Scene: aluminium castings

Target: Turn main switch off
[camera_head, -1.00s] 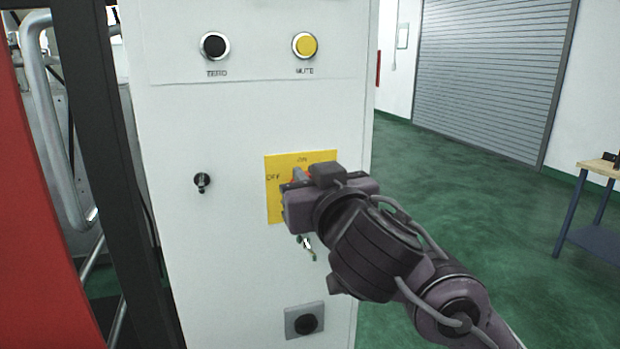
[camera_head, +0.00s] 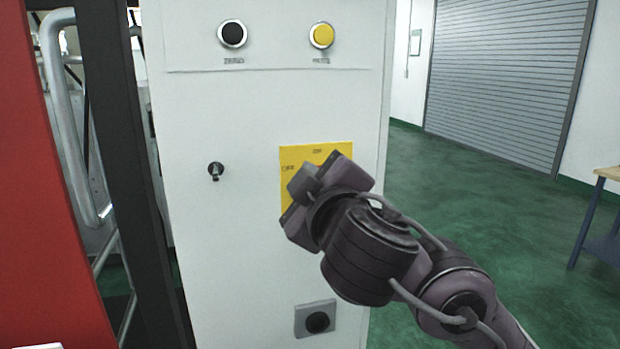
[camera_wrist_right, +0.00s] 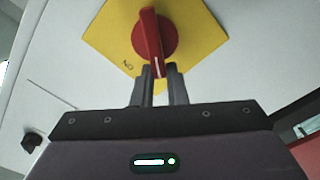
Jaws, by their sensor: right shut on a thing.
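The main switch is a red rotary handle (camera_wrist_right: 150,38) on a yellow plate (camera_wrist_right: 192,28), seen in the right wrist view. The handle has a white mark at its end near my fingers, and the plate's ON label lies to the left of that end. My right gripper (camera_wrist_right: 158,72) is shut on that end of the handle. In the head view my right gripper (camera_head: 318,190) is tilted in front of the yellow plate (camera_head: 296,156), which is on the white cabinet. It hides the red handle there. My left gripper is not in view.
The white cabinet (camera_head: 240,265) carries a black button (camera_head: 232,34), a yellow button (camera_head: 321,35), a small black knob (camera_head: 215,170) and a grey socket (camera_head: 316,319). A red panel (camera_head: 40,200) and dark post stand left.

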